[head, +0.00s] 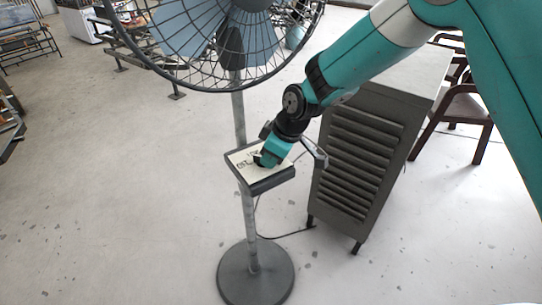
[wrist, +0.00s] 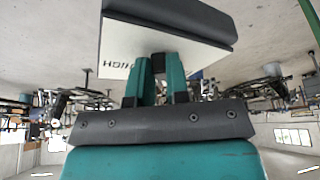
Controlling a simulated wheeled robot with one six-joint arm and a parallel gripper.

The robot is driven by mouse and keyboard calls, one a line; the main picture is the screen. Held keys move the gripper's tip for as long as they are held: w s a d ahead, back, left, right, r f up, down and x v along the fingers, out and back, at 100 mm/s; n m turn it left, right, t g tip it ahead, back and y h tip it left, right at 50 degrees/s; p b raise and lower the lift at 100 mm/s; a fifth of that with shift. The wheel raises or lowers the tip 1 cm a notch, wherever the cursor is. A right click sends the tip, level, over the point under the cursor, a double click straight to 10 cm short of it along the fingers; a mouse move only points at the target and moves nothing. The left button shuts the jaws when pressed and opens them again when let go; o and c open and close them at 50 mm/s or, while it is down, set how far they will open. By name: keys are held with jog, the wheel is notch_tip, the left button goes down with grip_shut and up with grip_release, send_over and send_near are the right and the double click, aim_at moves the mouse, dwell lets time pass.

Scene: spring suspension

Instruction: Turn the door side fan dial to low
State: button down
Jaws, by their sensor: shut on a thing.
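The fan's control box (head: 281,180) is a dark box with a pale labelled top, fixed partway up the grey pole of the standing fan (head: 240,110). My gripper (head: 266,160) reaches down onto its top from the upper right. In the wrist view the pale panel (wrist: 120,45) shows the word HIGH upside down. There my teal gripper fingers (wrist: 159,75) are shut on a small dark dial (wrist: 158,62) at the panel. In the head view my gripper hides the dial. The dial's pointer and current setting cannot be read.
The round fan base (head: 240,285) stands on the open pale floor. A grey louvred cabinet (head: 360,150) stands just right of the pole, close to my arm. A cable (head: 288,234) runs along the floor between them. A brown chair (head: 465,110) is at the right. Floor to the left is clear.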

jog(key=m, duration=0.1)
jog(key=m+t, duration=0.1)
jog(key=m, duration=0.1)
jog(key=shift+s+a+m+h+b, duration=0.25)
jog(key=shift+s+m+h+b, duration=0.05)
jog(key=shift+s+m+b, duration=0.1)
jog(key=shift+s+a+m+t+h, duration=0.15)
jog(key=shift+m+t+h, duration=0.35)
jog(key=shift+m, duration=1)
jog(key=c, duration=1.1)
grip_release()
jog(key=shift+r, duration=0.15)
jog(key=b+v, duration=0.1)
jog(key=v, duration=1.6)
jog(key=shift+s, duration=0.2)
